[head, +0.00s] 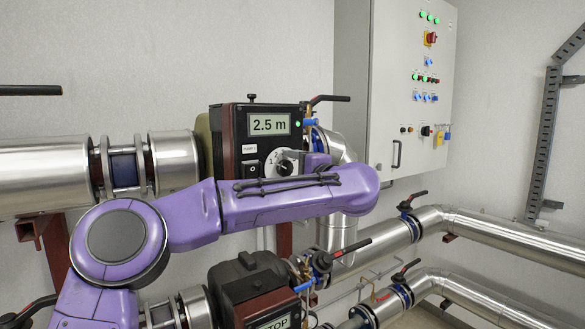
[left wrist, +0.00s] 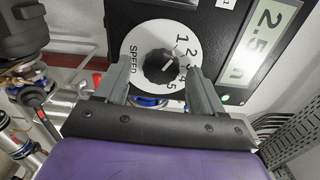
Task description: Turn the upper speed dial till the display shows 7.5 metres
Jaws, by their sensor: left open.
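The upper pump's display (head: 269,124) reads "2.5 m" beside a small green light; part of it also shows in the left wrist view (left wrist: 265,45). Below the display is the speed dial, a white disc (head: 274,158) marked SPEED and 1 to 5, with a black knob (left wrist: 162,66) at its centre. The knob has a pale pointer line; its exact setting is hard to read. My left gripper (left wrist: 160,76) is open, with one finger on each side of the knob. A gap shows beside the knob; contact is not clear. My right gripper is not in view.
A lower pump (head: 250,280), its display partly cut off, stands below my left arm. Steel pipes (head: 490,228) with black-handled valves run to the right. A grey control cabinet (head: 385,90) hangs behind. A black switch (head: 250,169) sits left of the dial.

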